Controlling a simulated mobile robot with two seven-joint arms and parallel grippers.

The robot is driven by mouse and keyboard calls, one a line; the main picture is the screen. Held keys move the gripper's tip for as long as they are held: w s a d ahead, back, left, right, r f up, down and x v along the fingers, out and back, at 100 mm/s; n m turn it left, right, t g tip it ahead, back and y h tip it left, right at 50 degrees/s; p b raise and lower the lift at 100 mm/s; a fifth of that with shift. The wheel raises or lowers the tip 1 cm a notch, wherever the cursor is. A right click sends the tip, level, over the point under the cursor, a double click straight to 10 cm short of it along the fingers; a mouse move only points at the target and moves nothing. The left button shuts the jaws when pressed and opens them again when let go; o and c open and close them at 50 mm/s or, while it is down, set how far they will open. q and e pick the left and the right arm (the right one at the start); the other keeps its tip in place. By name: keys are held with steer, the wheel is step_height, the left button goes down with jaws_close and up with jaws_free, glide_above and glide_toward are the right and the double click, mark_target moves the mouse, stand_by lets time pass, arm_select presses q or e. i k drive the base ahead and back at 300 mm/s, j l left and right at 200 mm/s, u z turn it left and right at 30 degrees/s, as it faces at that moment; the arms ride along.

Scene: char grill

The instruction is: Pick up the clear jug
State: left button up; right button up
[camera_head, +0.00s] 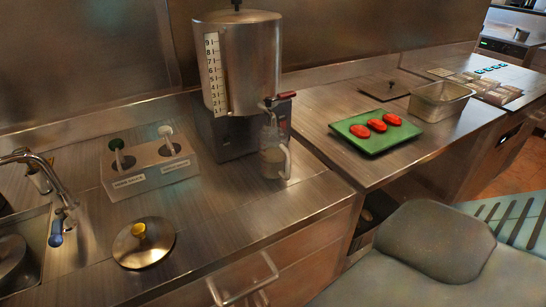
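The clear jug (273,158) stands upright on the steel counter (240,228). Neither of my grippers shows in the head view.
A pump holder (150,178) with two pumps stands left of the dispenser. A lid with a yellow knob (143,244) lies near the front edge. A sink tap (54,200) is at far left. Right are a green tray (374,148) with red patties and a steel pan (440,99).

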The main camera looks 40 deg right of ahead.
mark_target(274, 155)
steer(key=k+l+u, duration=0.15)
steer(key=l, duration=0.25)
steer(key=k+l+u, duration=0.1)
steer(key=l, duration=0.3)
steer(key=k+l, duration=0.25)
steer(key=l, duration=0.15)
steer(key=k+l, duration=0.25)
steer(key=l, duration=0.2)
